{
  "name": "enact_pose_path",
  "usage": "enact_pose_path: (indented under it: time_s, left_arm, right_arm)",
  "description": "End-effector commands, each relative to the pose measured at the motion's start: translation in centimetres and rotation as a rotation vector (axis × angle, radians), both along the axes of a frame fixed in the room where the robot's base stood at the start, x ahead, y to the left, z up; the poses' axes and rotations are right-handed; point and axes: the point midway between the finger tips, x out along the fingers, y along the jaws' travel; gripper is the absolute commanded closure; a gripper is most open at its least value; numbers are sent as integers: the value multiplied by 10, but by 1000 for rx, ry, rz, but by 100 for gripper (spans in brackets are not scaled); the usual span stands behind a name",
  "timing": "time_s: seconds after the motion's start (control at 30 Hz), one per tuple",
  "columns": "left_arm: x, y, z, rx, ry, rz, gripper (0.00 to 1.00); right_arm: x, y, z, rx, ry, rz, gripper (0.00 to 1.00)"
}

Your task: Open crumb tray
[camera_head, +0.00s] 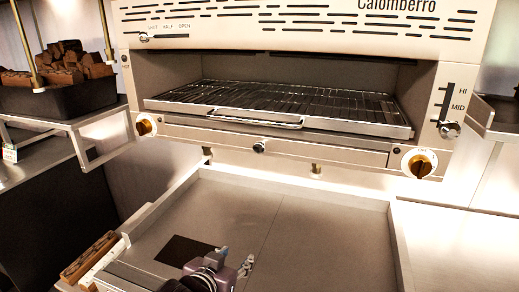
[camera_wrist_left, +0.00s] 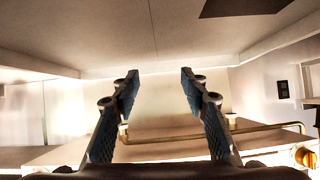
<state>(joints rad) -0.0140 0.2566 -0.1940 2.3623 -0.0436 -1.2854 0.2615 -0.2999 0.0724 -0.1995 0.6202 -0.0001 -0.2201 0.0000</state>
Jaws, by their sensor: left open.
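The crumb tray appears to be the slim front panel (camera_head: 330,151) under the grill rack, with a small round knob (camera_head: 259,147) at its middle. In the head view this panel looks flush with the front of the grill. My left gripper (camera_head: 246,266) is low in the head view, over the rimmed grey surface and apart from the knob. In the left wrist view its two blue-padded fingers (camera_wrist_left: 158,88) are spread with nothing between them. The knob cannot be made out there. My right gripper is in neither view.
The grill's wire rack (camera_head: 290,102) has a front handle (camera_head: 255,119) above the panel. Orange-brown dials (camera_head: 419,164) flank the panel. The rimmed grey surface (camera_head: 310,225) below is mostly clear. A black bin (camera_head: 62,98) of brown chunks stands at left.

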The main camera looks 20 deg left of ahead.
Motion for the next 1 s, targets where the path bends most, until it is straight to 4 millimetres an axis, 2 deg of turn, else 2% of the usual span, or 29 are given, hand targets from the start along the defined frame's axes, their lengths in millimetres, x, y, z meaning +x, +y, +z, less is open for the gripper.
enact_pose_path:
  time_s: [0.03,0.1,0.2,0.3,0.33,0.4,0.5,1.0]
  left_arm:
    - [21,0,39,-6,-96,1,59]
    - [42,-1,89,-22,-215,3,59]
    - [61,-2,152,-44,-359,0,59]
    - [69,-4,195,-62,-456,-6,59]
    - [70,-5,204,-64,-476,-8,59]
    - [72,-5,219,-70,-509,-10,59]
    - [76,-5,228,-75,-527,-10,59]
    - [141,-8,229,-74,-525,-10,59]
  right_arm:
    - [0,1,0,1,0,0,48]
    - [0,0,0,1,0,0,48]
    - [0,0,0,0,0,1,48]
    - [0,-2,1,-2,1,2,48]
    - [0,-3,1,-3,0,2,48]
    - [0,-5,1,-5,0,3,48]
    - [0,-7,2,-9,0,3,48]
    - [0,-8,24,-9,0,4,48]
